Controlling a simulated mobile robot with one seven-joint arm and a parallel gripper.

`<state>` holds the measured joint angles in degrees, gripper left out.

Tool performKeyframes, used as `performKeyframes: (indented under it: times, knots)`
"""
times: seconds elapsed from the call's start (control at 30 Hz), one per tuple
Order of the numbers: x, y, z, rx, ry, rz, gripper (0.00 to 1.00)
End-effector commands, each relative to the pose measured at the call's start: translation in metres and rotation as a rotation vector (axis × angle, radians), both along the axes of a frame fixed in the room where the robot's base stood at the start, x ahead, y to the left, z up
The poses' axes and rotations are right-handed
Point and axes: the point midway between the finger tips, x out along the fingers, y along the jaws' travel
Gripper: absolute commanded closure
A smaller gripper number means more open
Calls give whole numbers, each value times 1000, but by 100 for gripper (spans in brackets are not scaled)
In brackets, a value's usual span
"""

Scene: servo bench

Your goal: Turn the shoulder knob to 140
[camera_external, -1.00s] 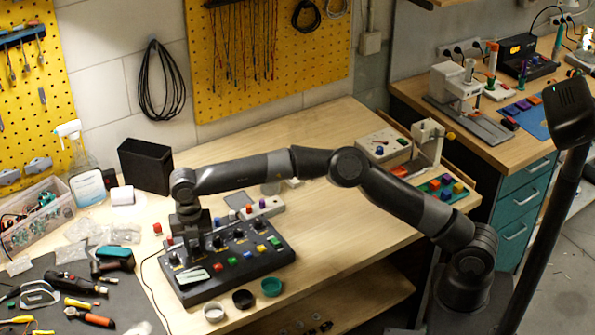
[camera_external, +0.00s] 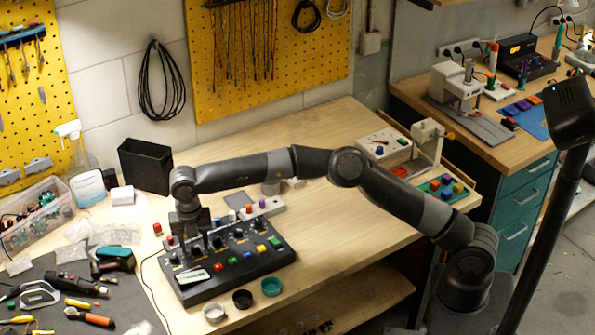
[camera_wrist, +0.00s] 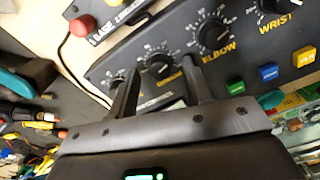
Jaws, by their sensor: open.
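The black control panel (camera_external: 232,279) lies on the wooden bench, with a row of black knobs and coloured buttons. In the wrist view the shoulder knob (camera_wrist: 158,66) has a white dial scale, and its label is partly hidden. My gripper (camera_wrist: 160,70) is open, pointing at the panel, with one finger on either side of the shoulder knob. I cannot tell whether the fingers touch it. The elbow knob (camera_wrist: 213,35) is just right of the right finger. In the external view my gripper (camera_external: 190,238) is low over the panel's left half and hides the shoulder knob.
The wrist knob (camera_wrist: 276,5) is farther right. Grey, black and teal cups (camera_external: 271,287) stand at the panel's front. A drill (camera_external: 113,258) and hand tools lie left. Bench right of the panel is clear.

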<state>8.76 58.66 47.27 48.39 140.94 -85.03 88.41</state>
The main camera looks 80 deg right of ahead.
Motion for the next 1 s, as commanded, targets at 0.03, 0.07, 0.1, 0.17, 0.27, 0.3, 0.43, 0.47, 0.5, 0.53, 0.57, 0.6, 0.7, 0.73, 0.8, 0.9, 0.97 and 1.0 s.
performKeyframes:
  times: [0.03,0.07,0.1,0.17,0.27,0.3,0.43,0.47,0.5,0.53,0.57,0.6,0.7,0.73,0.8,0.9,0.97,1.0]
  knots:
    - [0,1,7,1,-3,0,54]
    - [1,1,12,1,-5,0,54]
    - [0,1,19,2,-4,1,54]
    - [1,1,32,3,-5,0,54]
    - [1,1,54,4,-5,-1,54]
    - [1,2,62,2,-4,0,54]
    - [1,1,82,2,-4,-1,54]
    - [1,1,85,2,-4,0,54]
    - [1,1,89,2,-4,0,54]
    - [1,1,92,2,-4,0,54]
    - [1,1,94,1,-3,0,54]
    - [1,1,97,2,-4,0,54]
    - [0,1,101,1,-2,0,54]
    - [0,1,102,1,-2,0,54]
    - [0,0,102,1,-2,0,54]
    - [0,0,102,1,-2,0,54]
    - [0,0,102,1,-2,0,54]
    - [0,0,102,1,-2,0,54]
